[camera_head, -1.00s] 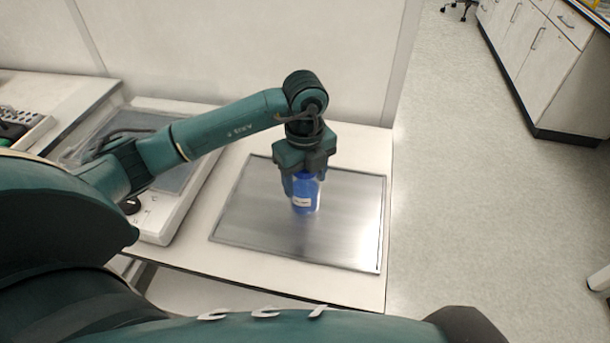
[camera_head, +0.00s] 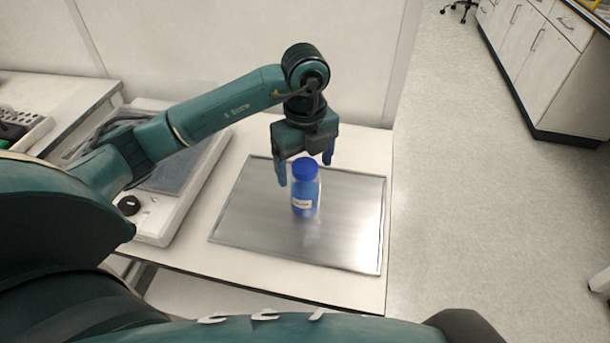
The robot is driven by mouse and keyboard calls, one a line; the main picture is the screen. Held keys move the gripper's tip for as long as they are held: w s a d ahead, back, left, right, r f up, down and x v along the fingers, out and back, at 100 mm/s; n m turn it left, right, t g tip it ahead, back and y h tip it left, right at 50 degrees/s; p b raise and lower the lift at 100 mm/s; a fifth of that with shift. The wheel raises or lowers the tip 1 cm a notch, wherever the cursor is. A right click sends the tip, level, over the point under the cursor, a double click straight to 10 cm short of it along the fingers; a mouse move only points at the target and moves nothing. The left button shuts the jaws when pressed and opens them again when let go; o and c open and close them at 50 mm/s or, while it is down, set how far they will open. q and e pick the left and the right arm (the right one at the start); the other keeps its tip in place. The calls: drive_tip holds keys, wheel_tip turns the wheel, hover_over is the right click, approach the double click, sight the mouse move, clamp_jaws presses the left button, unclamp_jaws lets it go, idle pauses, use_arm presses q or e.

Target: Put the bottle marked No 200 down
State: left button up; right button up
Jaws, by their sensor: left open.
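A blue bottle (camera_head: 305,189) with a blue cap and a small white label stands upright on a metal tray (camera_head: 345,240). The label's writing is too small to read. My left gripper (camera_head: 305,172) is open just above and around the bottle's cap, with one finger on each side. The fingers appear apart from the bottle. My right gripper is not in view.
The tray lies on a white table (camera_head: 375,155) with bare tray surface around the bottle. A device with a flat dark top (camera_head: 155,225) stands to the left. A pale wall (camera_head: 250,60) rises behind. Open floor (camera_head: 480,200) lies to the right.

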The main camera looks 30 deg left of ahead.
use_arm(q)
wheel_tip(320, 180, up, 8)
drive_tip(key=shift+f, duration=0.15)
idle(0.6)
